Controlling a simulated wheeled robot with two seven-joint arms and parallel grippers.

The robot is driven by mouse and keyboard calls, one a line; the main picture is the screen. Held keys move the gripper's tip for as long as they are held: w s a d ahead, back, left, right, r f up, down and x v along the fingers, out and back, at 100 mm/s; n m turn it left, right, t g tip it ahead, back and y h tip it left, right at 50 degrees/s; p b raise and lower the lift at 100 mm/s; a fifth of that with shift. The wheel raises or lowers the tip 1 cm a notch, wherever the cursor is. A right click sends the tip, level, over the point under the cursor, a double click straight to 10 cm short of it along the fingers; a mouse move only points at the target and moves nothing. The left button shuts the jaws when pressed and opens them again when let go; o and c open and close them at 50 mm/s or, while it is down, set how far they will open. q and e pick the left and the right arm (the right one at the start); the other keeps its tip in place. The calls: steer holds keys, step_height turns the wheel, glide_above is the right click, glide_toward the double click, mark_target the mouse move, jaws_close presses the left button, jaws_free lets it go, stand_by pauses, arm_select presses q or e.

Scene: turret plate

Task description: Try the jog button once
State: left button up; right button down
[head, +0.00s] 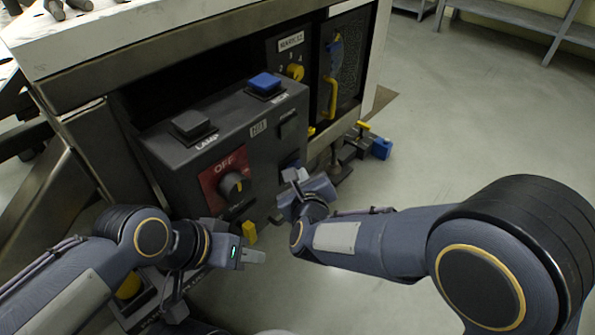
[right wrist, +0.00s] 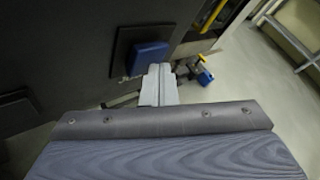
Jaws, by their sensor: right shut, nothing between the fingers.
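A dark control box (head: 160,165) carries a blue button (head: 264,82) on its top, with a small label I cannot read. A second blue button (head: 290,161) on a dark square mount sits low on the front face, partly hidden in the head view. It also shows in the right wrist view (right wrist: 149,55). Which one is the jog button I cannot tell. My right gripper (head: 290,176) is shut and empty, its fingertips (right wrist: 160,72) close to the front blue button; contact is unclear. My left gripper (head: 262,257) is lower left, away from the buttons, seen edge-on.
A black button (head: 191,123) labelled LAMP is on the box top. A rotary knob (head: 233,186) on a red OFF plate (head: 211,184) is on the front. A yellow handle (head: 331,98) and yellow knob (head: 295,72) are behind. Open floor (head: 455,120) lies to the right.

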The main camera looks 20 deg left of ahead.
steer(key=shift+s+d+b, duration=0.35)
steer(key=shift+d+b, duration=0.2)
steer(key=shift+d, duration=0.3)
steer(key=d+b, duration=0.1)
steer(key=s+d, duration=0.1)
steer(key=d, duration=0.1)
steer(key=d+b, duration=0.1)
steer(key=shift+s+d+b, duration=0.3)
steer(key=shift+s+d, duration=0.05)
steer(key=shift+d, duration=0.05)
stand_by(0.4)
